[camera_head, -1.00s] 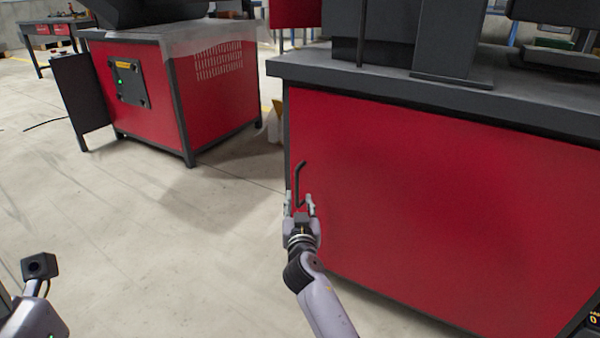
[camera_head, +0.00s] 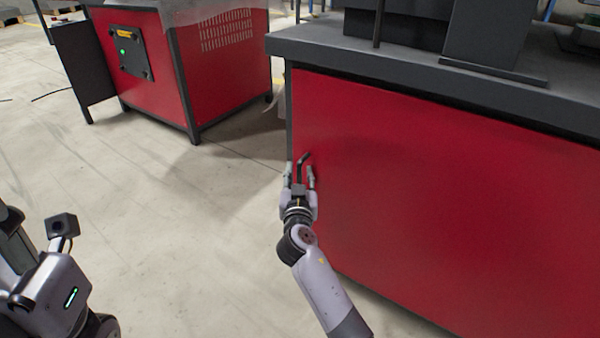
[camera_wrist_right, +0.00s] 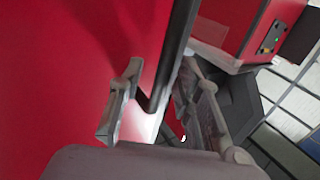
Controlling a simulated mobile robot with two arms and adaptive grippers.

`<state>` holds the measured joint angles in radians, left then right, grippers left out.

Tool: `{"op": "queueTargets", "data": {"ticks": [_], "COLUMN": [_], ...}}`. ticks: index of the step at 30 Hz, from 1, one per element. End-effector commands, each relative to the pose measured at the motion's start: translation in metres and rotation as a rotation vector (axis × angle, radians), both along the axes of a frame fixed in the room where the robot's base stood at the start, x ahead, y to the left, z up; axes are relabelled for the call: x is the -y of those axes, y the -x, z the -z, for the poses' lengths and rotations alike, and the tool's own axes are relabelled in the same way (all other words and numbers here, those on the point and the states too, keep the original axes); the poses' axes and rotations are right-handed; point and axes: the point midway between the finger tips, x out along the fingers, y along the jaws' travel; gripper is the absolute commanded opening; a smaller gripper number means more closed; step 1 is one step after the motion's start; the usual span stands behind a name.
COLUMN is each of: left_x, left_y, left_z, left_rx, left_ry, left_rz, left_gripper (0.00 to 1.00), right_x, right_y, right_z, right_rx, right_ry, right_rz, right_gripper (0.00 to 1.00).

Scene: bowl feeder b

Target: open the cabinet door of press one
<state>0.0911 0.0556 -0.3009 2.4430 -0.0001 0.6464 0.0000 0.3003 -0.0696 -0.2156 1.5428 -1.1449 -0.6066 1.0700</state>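The closed red cabinet door (camera_head: 420,190) fills the front of the near press's base. Its dark bent handle (camera_head: 301,166) stands near the door's left edge. My right gripper (camera_head: 300,176) is at the handle with its fingers apart, one on each side. In the right wrist view my right gripper (camera_wrist_right: 160,105) shows a clear gap between its fingers, and a dark bar (camera_wrist_right: 174,60) runs between them. Whether either finger touches the handle is unclear. Part of my left arm shows at the lower left of the head view; its fingers are not visible.
The dark worktop (camera_head: 400,70) overhangs the door. Another red machine base (camera_head: 155,70) with an open dark side door (camera_head: 83,65) stands at the back left. The pale floor (camera_head: 190,220) left of the near cabinet is clear.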

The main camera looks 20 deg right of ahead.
Motion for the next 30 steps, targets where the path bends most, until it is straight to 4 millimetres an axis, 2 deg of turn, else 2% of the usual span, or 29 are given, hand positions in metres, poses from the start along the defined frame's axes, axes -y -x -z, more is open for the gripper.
{"op": "queueTargets", "data": {"ticks": [2, 15, 30], "left_x": [0.0000, 0.0004, 0.0003], "left_y": [-0.0003, -0.0004, 0.0010], "left_z": [0.0007, 0.0005, -0.0023], "left_rx": [-0.003, 0.000, 0.011], "left_ry": [-0.001, -0.005, -0.005], "left_rz": [0.000, -0.001, -0.001], "left_gripper": [0.40, 0.40, 0.40], "right_x": [0.0000, 0.0003, 0.0006], "right_y": [0.0000, 0.0000, -0.0001], "right_z": [0.0001, -0.0001, -0.0003], "right_rx": [0.000, 0.000, 0.001], "right_ry": [0.000, 0.001, 0.001], "right_rz": [0.000, 0.000, 0.001], "right_gripper": [0.29, 0.00, 0.00]}}
